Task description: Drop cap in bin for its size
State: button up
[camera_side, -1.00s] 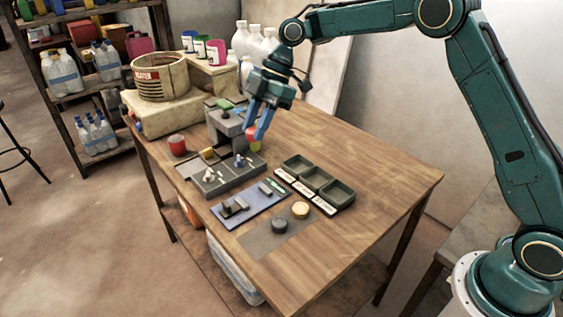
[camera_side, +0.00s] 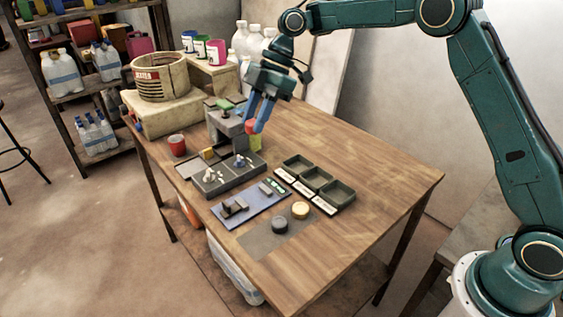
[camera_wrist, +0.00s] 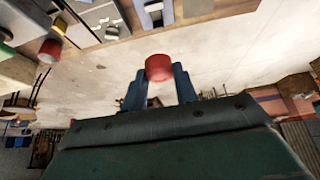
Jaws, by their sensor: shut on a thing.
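My gripper (camera_side: 256,126) is shut on a red cap (camera_side: 250,125) above the back part of the table. In the wrist view the red cap (camera_wrist: 158,68) sits between the two blue fingertips. Three dark green bins (camera_side: 297,165), (camera_side: 315,179), (camera_side: 338,194) stand in a row to the right and nearer the front. White labels lie along their front side, too small to read.
The table's right side is clear.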

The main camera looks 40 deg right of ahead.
jog(key=shift+a+f, duration=0.1)
jog(key=shift+a+f+m+t, duration=0.15)
jog(key=shift+f+m+t, duration=0.2)
jog(key=shift+m, duration=0.35)
jog(key=f+m+t, duration=0.1)
jog(key=m, duration=0.1)
jog(key=shift+a+f+m, duration=0.1)
jog(key=shift+f+m, duration=0.05)
jog(key=shift+m, duration=0.15)
jog(key=s+d+f+m+t+h, duration=0.2)
jog(key=s+d+f+m+h, duration=0.1)
jog(key=d+m, duration=0.4)
jog(key=s+d+f+m+t+h, duration=0.2)
jog(key=s+d+f+m+h, duration=0.1)
jog(key=s+d+f+m, duration=0.3)
jog(key=shift+d+f+m, duration=0.5)
jog(key=shift+d+f, duration=0.1)
jog(key=shift+f, duration=0.25)
jog(key=s+d+r+m+g+h, duration=0.1)
jog(key=s+r+m+h, duration=0.3)
jog(key=m, duration=0.5)
jog(key=shift+s+d+r, duration=0.55)
jog(key=shift+d+r, duration=0.2)
jog(key=shift+r, duration=0.2)
